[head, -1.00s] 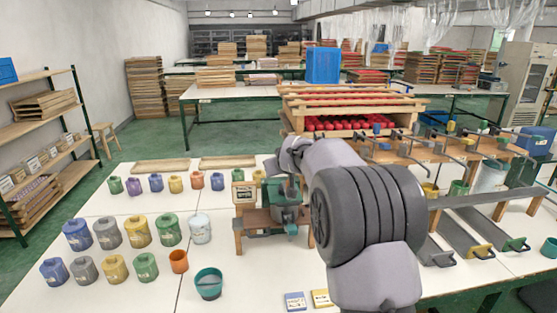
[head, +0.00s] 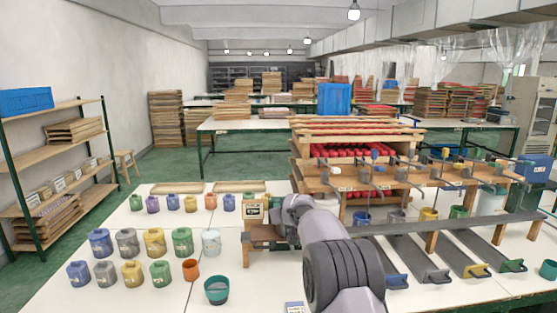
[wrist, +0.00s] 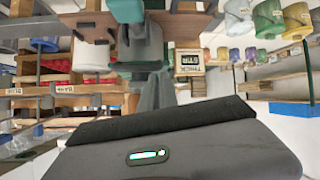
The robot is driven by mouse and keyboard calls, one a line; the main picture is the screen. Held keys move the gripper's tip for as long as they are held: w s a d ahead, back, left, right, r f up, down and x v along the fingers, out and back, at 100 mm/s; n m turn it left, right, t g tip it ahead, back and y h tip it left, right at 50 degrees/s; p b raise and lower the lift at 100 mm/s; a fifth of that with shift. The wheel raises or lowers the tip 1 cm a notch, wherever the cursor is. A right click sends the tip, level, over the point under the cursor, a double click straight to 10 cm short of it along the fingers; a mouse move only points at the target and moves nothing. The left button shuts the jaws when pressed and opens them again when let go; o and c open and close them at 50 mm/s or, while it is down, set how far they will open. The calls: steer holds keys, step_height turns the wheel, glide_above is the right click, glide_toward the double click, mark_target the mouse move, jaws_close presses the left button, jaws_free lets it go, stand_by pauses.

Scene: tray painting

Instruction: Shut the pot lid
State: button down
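The wooden stirring stand (head: 262,238) is on the front table, left of my arm. Its sign (head: 254,211) faces the camera, and the sign also shows upside down in the wrist view (wrist: 190,61). A dark grey body that looks like the pot (wrist: 142,45) shows in the wrist view, below a teal part (wrist: 127,10). I cannot make out the lid or how far open it is. My gripper (wrist: 155,95) points at this grey body; its fingers blend with it, so opening and contact are unclear. In the head view my arm hides the gripper and pot.
Several coloured jugs (head: 154,241) stand left of the stand, with an orange cup (head: 190,269) and a teal bowl (head: 216,290) nearer. Grey chutes (head: 415,260) and a wooden rack (head: 395,180) fill the right side. Bare white tabletop lies between the jugs and the stand.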

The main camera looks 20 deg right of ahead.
steer(key=f, duration=0.2)
steer(key=shift+s+f, duration=0.3)
steer(key=shift+f, duration=0.1)
step_height(320, 180, up, 6)
steer(key=w+p, duration=0.1)
steer(key=p, duration=0.1)
steer(key=s+a+r+m+g+y+b, duration=0.15)
steer(key=s+a, duration=0.25)
steer(key=s, duration=0.7)
steer(key=s+a+r+b, duration=0.2)
steer(key=s+a, duration=0.2)
steer(key=s, duration=0.7)
steer(key=s+a+r+m+g+y+b, duration=0.15)
steer(key=s+a, duration=0.35)
steer(key=s, duration=0.6)
steer(key=s+a+f+m+g, duration=0.1)
steer(key=s+f, duration=0.2)
steer(key=s, duration=0.9)
steer(key=s+a+f+m+g+b, duration=0.1)
steer(key=s+f, duration=0.3)
steer(key=s, duration=0.7)
steer(key=shift+s+a+f+g, duration=0.3)
steer(key=shift+s+a+g, duration=0.1)
steer(key=shift+a, duration=0.35)
